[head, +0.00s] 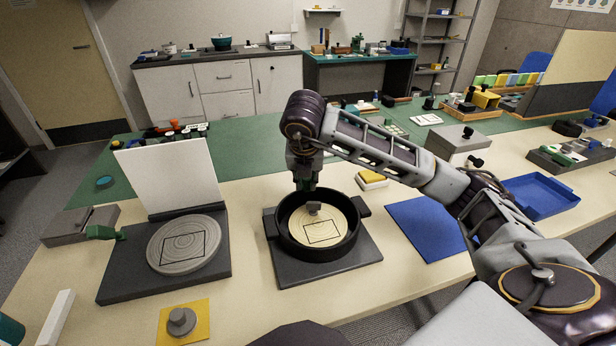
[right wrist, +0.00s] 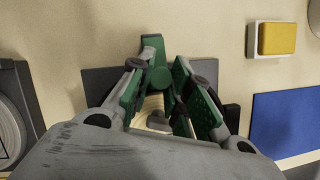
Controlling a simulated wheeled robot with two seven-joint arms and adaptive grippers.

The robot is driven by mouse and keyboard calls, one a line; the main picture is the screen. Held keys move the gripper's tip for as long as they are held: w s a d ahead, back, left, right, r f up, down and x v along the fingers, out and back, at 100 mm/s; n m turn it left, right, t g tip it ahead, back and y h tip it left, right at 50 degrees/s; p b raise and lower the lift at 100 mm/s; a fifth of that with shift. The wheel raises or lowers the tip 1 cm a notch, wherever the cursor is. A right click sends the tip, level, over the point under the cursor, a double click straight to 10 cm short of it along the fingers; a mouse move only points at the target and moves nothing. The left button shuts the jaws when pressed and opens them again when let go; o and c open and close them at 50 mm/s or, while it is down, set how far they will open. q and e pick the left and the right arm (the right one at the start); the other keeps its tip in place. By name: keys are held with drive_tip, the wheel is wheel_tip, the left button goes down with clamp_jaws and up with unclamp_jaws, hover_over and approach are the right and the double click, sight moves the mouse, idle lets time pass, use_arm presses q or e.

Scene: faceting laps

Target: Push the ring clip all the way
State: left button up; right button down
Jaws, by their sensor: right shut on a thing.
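A black two-eared ring (head: 290,244) surrounds a pale lap disc (head: 334,233) on a dark square base (head: 352,265). A small grey block (head: 314,208) stands on the disc. My right gripper (head: 304,186) points down at the ring's back rim. In the right wrist view, its green-padded fingers (right wrist: 158,84) close around a green piece (right wrist: 152,52), which looks like the ring clip. The fingers hide much of it, so I cannot tell how far it is seated. The disc (right wrist: 150,106) shows partly between the fingers. My left gripper is not in view.
At left, a grey lap (head: 184,244) on a dark base has a white upright panel (head: 170,172) behind it and a green lever (head: 104,232) beside it. A yellow pad (head: 202,314) bears a grey knob. A blue mat (head: 424,228) lies right of the ring.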

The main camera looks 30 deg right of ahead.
idle(0.4)
drive_tip(key=c, duration=1.3)
unclamp_jaws()
drive_tip(key=v, duration=1.2)
idle(0.4)
drive_tip(key=shift+s+f, duration=0.1)
idle(0.5)
